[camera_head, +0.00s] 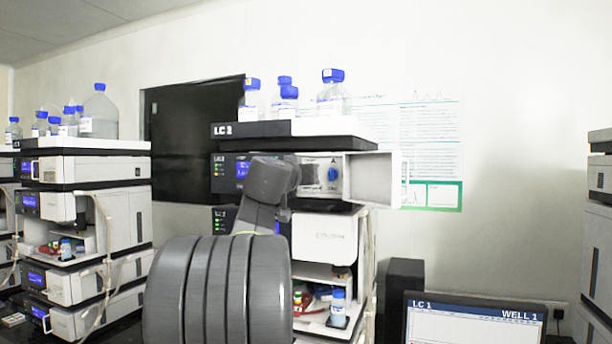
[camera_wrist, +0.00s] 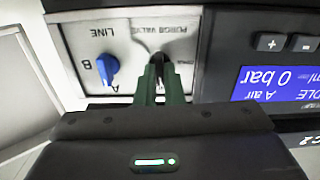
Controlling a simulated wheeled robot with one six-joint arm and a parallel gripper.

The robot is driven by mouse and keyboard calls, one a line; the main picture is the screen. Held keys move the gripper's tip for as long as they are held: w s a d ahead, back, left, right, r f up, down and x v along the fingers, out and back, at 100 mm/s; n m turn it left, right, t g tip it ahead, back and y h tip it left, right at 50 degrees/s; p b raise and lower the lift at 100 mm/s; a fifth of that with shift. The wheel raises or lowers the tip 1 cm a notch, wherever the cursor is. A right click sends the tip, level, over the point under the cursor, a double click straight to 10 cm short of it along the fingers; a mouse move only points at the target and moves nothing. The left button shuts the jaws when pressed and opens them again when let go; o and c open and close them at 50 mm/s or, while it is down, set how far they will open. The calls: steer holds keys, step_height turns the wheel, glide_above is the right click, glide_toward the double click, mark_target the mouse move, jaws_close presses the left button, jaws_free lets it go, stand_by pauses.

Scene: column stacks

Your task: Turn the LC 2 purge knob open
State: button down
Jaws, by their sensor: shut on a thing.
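The LC 2 stack (camera_head: 222,130) stands in the middle of the head view. Its pump panel (camera_head: 348,190) is exposed, and my arm covers part of it there. In the wrist view, which is upside down, the panel reads PURGE VALVE and LINE. The dark purge knob (camera_wrist: 158,59) sits under the PURGE VALVE label. My gripper (camera_wrist: 160,68) has its green fingers on either side of this knob and is shut on it. The fingers hide most of the knob, so its angle is hard to read.
A blue line selector knob (camera_wrist: 107,67), marked A and B, sits beside the purge knob; it also shows in the head view (camera_head: 333,174). An open white door (camera_head: 375,180) sticks out at the right. Blue-capped bottles (camera_head: 332,95) stand on top. The pump display (camera_wrist: 270,84) reads 0 bar.

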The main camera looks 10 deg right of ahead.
steer(key=shift+w+a+f+n, duration=0.1)
steer(key=shift+n, duration=4.2)
steer(key=shift+f+n, duration=0.1)
steer(key=shift+n, duration=4.5)
steer(key=c, duration=1.5)
jaws_free()
steer(key=shift+c, duration=0.2)
